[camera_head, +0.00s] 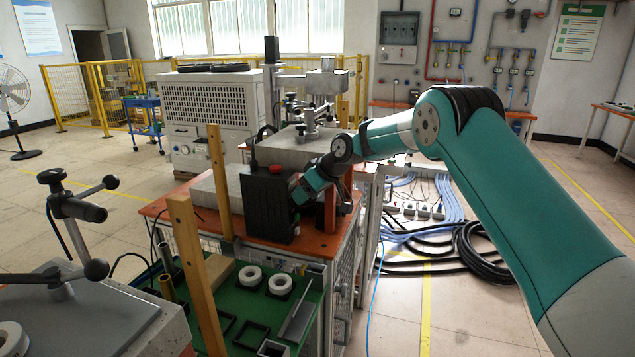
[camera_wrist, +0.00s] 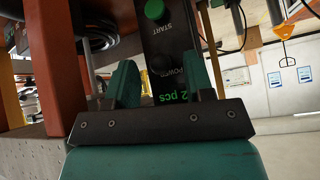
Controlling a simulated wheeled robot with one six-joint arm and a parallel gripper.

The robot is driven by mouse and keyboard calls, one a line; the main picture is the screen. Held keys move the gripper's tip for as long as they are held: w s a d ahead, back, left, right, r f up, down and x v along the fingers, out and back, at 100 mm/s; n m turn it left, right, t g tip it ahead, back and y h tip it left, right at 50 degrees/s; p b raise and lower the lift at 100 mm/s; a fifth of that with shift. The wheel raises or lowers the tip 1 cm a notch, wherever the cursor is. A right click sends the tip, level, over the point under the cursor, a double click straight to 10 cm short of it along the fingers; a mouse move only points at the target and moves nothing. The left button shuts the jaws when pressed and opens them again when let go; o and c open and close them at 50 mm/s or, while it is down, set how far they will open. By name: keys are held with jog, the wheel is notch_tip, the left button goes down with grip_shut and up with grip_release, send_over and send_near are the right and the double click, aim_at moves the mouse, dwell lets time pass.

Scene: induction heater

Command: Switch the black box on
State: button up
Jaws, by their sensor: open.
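The black box (camera_head: 262,205) stands upright on the orange-topped bench, with a red button (camera_head: 275,169) on top. In the wrist view its dark panel (camera_wrist: 163,40) carries a green START button (camera_wrist: 155,10), a black knob (camera_wrist: 161,62) beside the word POWER, and green "2 pcs" lettering (camera_wrist: 174,97). My gripper (camera_wrist: 160,68) is open, its two teal fingers on either side of the knob in the picture. I cannot tell whether they touch it. In the head view my gripper (camera_head: 299,194) is close against the box's right side, and the panel there is hidden.
Wooden posts (camera_head: 196,270) and a green tray (camera_head: 262,322) with white rings are in front. Black cables (camera_head: 485,255) lie on the floor at right.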

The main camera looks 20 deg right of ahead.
jog(key=b+v, duration=0.2)
jog(key=v, duration=1.5)
jog(key=s+a+r+g, duration=0.1)
jog(key=s+a+g, duration=0.1)
jog(key=s+a, duration=0.6)
jog(key=s+a+g, duration=0.1)
jog(key=s+a, duration=0.3)
jog(key=s, duration=0.8)
jog(key=s+f+g, duration=0.1)
jog(key=s+f, duration=0.1)
jog(key=s, duration=0.9)
jog(key=s+f+g+h, duration=0.1)
jog(key=s+f, duration=0.2)
jog(key=s, duration=0.7)
jog(key=shift+s+a+g, duration=0.2)
jog(key=shift+s+g, duration=0.1)
jog(key=shift+s, duration=0.1)
